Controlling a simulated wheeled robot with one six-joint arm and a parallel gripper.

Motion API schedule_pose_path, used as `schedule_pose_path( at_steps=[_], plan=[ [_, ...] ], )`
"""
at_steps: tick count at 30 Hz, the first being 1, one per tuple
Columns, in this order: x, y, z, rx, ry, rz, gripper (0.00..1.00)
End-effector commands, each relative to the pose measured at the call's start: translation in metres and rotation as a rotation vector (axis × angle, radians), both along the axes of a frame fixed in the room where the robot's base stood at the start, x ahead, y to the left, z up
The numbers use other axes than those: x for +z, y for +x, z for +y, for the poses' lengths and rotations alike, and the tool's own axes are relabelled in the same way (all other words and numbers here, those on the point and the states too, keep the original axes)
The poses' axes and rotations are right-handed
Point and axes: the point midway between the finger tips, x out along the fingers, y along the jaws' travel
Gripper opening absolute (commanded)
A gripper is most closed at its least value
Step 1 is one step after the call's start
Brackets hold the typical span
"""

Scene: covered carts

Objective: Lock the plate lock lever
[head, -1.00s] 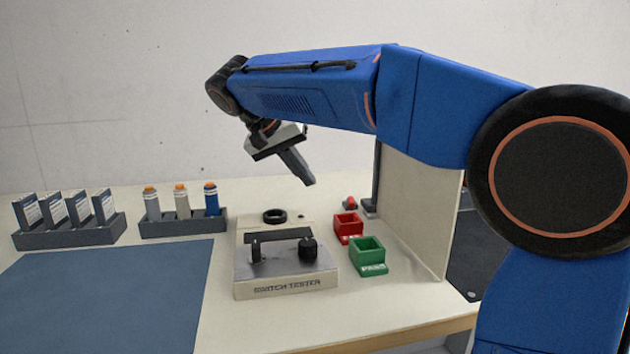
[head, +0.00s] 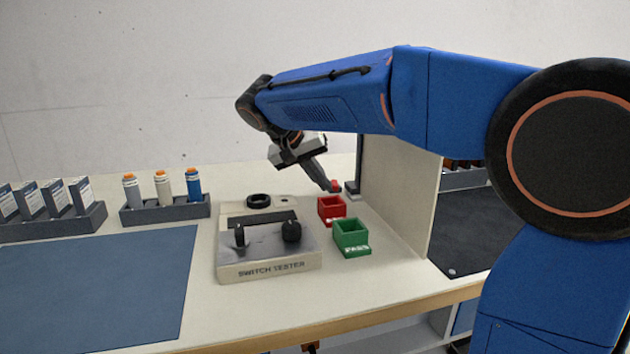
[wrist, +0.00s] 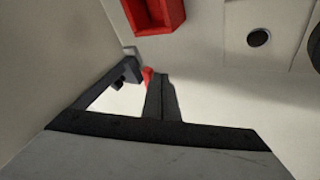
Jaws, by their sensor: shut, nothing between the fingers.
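A small red lever (head: 335,184) sits at the foot of the upright panel, beside a small grey block (head: 352,190). I take it for the plate lock lever. In the wrist view the red lever (wrist: 148,76) shows just left of my fingertips, partly hidden, and a dark bracket (wrist: 122,74) is beyond it. My gripper (head: 331,187) points down and right with its tips at the red lever. In the wrist view my gripper (wrist: 161,78) has its fingers together and nothing between them. I cannot tell whether it touches the lever.
A red bin (head: 331,208) and a green bin (head: 351,236) stand in front of the lever. The switch tester (head: 268,262) is to their left. The upright panel (head: 400,195) closes off the right side. Bottles (head: 163,188) in a rack and a blue mat (head: 95,290) are further left.

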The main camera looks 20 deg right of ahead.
Motion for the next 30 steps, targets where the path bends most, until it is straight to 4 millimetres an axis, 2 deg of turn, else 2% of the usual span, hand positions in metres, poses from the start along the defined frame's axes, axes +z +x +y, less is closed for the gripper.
schedule_pose_path(
  at_steps=[8, 12, 20, 30],
  plan=[
    [0.0, 0.0, -0.001, 0.0, 0.0, 0.0, 0.0],
    [0.001, -0.006, -0.012, 0.012, 0.001, 0.0, 0.0],
    [0.0, -0.012, -0.022, 0.095, -0.001, 0.001, 0.0],
    [-0.001, -0.014, -0.026, 0.089, -0.005, 0.005, 0.0]
  ],
)
